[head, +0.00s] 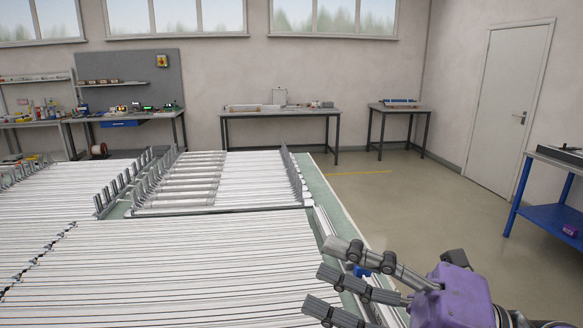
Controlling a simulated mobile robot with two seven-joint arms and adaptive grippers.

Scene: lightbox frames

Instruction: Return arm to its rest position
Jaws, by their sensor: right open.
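My right gripper (335,278) comes in from the lower right, with a purple body and grey jointed fingers. Its fingers are spread open and point left, over the right edge of the large table (335,205). I see nothing between the fingers. Part of the right arm is cut off by the bottom right corner. My left gripper is not in the head view.
The table bears long rows of white tubes (150,265) and a rack (215,185) with grey uprights. A blue-framed cart (545,211) stands at the right. Workbenches (277,113) line the back wall. Open floor (410,205) lies between table and door (507,110).

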